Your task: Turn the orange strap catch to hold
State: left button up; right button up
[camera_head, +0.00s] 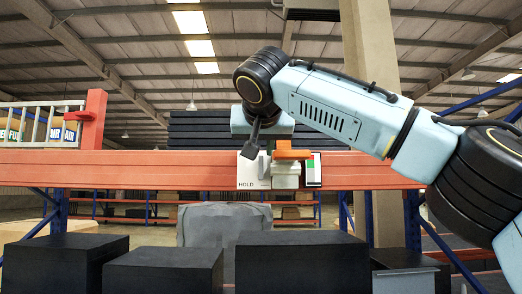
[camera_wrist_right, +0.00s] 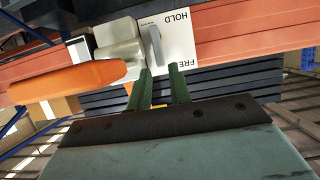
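In the right wrist view the orange handle (camera_wrist_right: 70,86) points left. The catch sits on a white plate (camera_head: 250,172) marked HOLD at its lower left. The wrist view shows this plate (camera_wrist_right: 183,42) upside down, with HOLD and a partly covered FREE, and a grey lever (camera_wrist_right: 155,46) on it. My right gripper (camera_wrist_right: 162,72) is open at the plate, its two green fingers apart near the lever's end. Contact cannot be told. My left gripper is not in view.
The plate is fixed to a long orange beam (camera_head: 120,168) across the view. An orange post with a railing (camera_head: 92,120) stands at the left. Black boxes (camera_head: 300,262) stand below the beam. A green and white marker (camera_head: 313,170) is right of the catch.

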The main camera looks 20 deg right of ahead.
aim_at(261, 157)
jog(key=shift+p+x, duration=0.4)
jog(key=shift+x, duration=1.55)
grip_shut()
